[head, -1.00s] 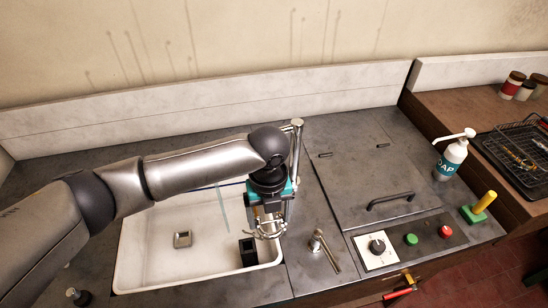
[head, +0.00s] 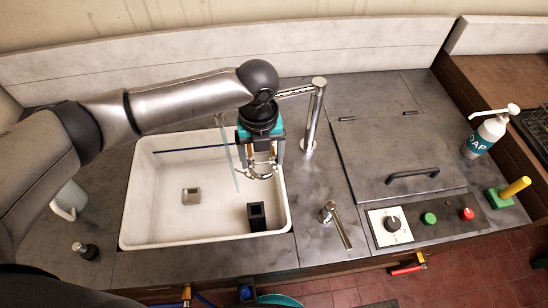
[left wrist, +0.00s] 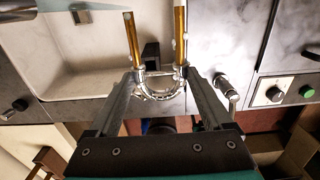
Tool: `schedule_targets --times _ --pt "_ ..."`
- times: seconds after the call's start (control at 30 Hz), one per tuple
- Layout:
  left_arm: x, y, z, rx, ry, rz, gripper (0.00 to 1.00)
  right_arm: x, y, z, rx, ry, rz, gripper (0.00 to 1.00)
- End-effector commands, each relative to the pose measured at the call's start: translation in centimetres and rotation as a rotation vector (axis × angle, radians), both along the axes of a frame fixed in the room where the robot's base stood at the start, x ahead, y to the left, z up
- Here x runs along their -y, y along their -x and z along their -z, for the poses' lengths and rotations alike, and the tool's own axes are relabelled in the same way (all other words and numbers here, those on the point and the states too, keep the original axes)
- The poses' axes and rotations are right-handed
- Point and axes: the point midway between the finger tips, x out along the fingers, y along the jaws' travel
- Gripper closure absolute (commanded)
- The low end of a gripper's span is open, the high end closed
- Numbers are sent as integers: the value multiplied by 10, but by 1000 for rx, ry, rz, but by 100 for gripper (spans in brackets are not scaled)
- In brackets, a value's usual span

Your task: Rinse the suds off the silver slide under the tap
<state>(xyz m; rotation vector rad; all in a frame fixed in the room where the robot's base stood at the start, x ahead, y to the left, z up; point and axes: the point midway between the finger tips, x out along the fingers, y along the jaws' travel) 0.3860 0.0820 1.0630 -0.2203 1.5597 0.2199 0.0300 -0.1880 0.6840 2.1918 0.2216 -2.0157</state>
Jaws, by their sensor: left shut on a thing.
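My left gripper (head: 262,168) is over the right part of the white sink (head: 135,205), close to the tap (head: 316,110). It is shut on the slide, a small U-shaped piece. In the left wrist view, the slide's silver bow (left wrist: 160,96) sits between the fingertips (left wrist: 160,80), with two gold-coloured tubes (left wrist: 180,35) pointing away. Small pale spots show on the tubes; I cannot tell whether they are suds. My right gripper is not in view.
A lever handle (head: 333,220) stands on the counter right of the sink. A black open block (head: 256,216) and the drain (head: 191,196) are in the sink. A thin dark rod (head: 190,149) and a pale translucent strip (head: 228,160) are left of my gripper.

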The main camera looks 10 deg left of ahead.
Motion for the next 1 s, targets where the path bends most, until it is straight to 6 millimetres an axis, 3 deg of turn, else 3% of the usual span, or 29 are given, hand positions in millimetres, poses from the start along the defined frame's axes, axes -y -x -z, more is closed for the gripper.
schedule_targets --times 0.5,1.0 --pt "-52 -3 12 3 -2 -1 74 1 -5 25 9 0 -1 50" --pt "-88 -6 17 0 0 -2 74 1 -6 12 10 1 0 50"
